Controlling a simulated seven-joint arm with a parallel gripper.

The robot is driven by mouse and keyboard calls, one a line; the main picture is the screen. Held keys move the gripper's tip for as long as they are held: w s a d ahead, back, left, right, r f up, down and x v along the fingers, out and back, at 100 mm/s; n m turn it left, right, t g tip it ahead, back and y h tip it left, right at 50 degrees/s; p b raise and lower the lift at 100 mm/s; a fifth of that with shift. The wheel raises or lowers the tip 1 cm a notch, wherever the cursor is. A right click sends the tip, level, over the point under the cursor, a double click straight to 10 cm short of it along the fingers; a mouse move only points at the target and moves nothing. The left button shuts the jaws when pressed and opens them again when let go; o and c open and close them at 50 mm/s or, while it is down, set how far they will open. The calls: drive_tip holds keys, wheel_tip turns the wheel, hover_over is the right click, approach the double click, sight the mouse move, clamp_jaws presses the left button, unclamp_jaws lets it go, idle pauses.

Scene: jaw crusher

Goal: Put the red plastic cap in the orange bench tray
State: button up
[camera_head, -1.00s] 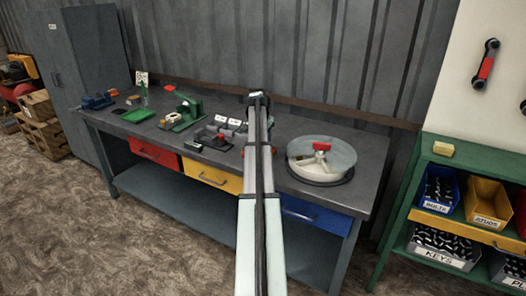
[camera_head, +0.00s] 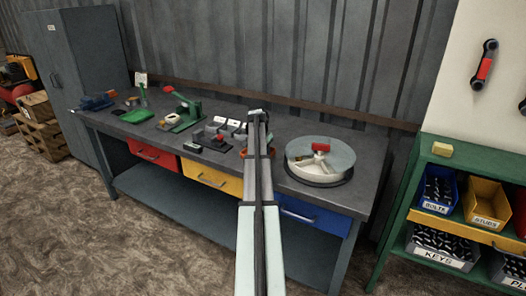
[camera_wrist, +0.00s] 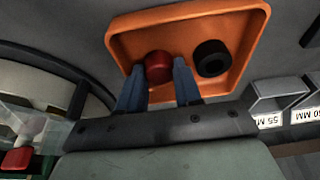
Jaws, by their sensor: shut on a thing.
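The red plastic cap (camera_wrist: 159,67) is between the two blue fingers of my gripper (camera_wrist: 158,72) in the wrist view. My gripper is shut on it. The orange bench tray (camera_wrist: 190,20) is right beyond the fingertips, and the cap shows against its floor, inside the rim. I cannot tell whether the cap touches the floor. A black ring-shaped piece (camera_wrist: 211,57) lies in the tray to the right of the cap. In the head view my arm hides the cap and most of the tray area.
A round glass-topped turntable (camera_head: 320,160) stands to the right of my arm on the bench. A green press with a red lever (camera_head: 186,108), a green tray (camera_head: 137,116) and grey labelled holders (camera_head: 225,126) stand to the left. A green shelf (camera_head: 455,180) stands at the right.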

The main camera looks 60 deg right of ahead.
drive_tip(key=o, duration=0.7)
drive_tip(key=shift+r, duration=0.1)
drive_tip(key=v, duration=1.2)
drive_tip(key=shift+r, duration=0.1)
